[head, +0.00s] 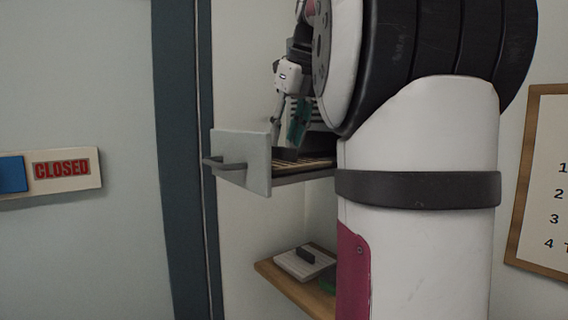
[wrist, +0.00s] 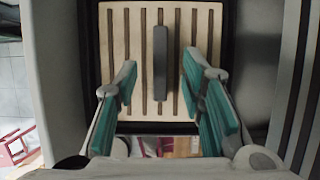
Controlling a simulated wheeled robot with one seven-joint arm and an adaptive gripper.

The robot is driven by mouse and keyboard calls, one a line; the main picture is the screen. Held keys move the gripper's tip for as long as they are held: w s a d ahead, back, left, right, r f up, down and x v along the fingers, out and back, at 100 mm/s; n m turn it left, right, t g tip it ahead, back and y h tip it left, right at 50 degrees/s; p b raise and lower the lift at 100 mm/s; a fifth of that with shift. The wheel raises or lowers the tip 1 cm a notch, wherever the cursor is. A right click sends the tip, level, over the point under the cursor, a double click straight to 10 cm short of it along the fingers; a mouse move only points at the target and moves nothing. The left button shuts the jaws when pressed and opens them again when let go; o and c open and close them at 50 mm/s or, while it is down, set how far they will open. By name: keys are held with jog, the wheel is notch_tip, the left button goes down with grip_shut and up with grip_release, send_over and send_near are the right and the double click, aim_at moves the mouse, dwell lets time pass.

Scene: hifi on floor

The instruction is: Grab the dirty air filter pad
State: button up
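The dirty air filter pad (wrist: 205,30) is a beige slatted square with dark grooves and a dark upright handle bar (wrist: 161,60) in its middle. It lies in the pulled-out drawer, and a strip of it shows in the head view (head: 315,163). My gripper (wrist: 160,75) is open above the pad, with one teal-padded finger on each side of the handle and gaps on both sides. In the head view my gripper (head: 291,140) points down into the drawer. Whether the fingertips touch the pad cannot be told.
The drawer has a grey front (head: 243,160) with a bar handle (head: 225,163). Below it, a wooden shelf (head: 290,290) holds a whiter pad (head: 298,264) with a dark handle. A sign reading CLOSED (head: 62,168) hangs at left. A framed list (head: 545,190) hangs at right.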

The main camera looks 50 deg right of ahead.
jog(key=shift+x, duration=1.15)
grip_shut()
jog(key=shift+r, duration=0.2)
